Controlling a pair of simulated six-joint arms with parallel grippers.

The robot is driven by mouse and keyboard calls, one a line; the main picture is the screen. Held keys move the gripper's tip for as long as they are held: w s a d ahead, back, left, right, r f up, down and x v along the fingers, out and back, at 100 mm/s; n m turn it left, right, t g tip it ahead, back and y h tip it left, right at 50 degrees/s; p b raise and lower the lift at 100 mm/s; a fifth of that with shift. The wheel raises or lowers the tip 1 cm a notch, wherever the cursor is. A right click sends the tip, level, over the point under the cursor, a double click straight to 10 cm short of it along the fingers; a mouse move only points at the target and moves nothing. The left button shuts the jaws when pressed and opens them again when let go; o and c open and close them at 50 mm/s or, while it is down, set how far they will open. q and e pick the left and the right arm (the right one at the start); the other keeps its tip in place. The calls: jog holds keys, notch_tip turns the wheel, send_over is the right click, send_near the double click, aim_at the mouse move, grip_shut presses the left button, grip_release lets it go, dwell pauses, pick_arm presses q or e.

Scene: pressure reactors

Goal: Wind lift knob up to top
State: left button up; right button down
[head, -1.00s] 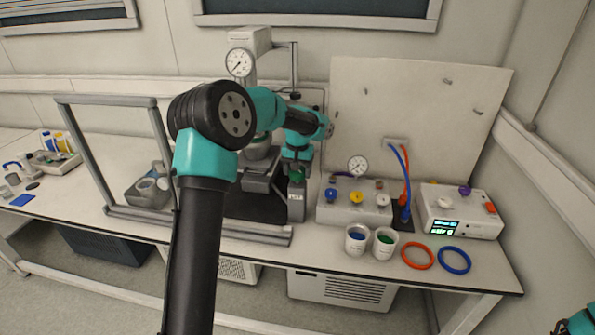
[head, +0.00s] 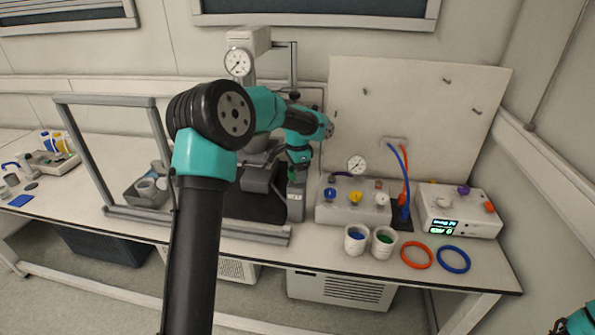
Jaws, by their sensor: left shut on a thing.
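The lift knob (head: 297,176) is a small green knob on top of the grey lift box (head: 295,207), which has a white label, at the right side of the reactor stand. My left gripper (head: 298,168) points down from above and is shut on the knob. The fingers are small here and hide part of the knob. The reactor stand (head: 248,42) with its round gauge (head: 238,63) rises behind my left arm, which covers much of its middle. My right gripper is out of view; only a teal bit of my right arm shows at the lower right corner.
A valve box (head: 352,207) with coloured knobs stands right of the lift box. Two cups (head: 356,240), an orange ring (head: 416,254) and a blue ring (head: 453,260) lie in front. A controller (head: 460,213) is further right. A grey frame (head: 105,100) stands at left.

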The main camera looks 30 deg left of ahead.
pick_arm(q)
jog(key=m, duration=0.7)
jog(key=shift+s, duration=0.1)
jog(key=m, duration=0.8)
jog(key=shift+s, duration=0.1)
jog(key=o, duration=0.9)
jog(key=shift+o, duration=0.2)
jog(key=shift+r, duration=0.15)
notch_tip(320, 180, up, 17)
dwell(0.3)
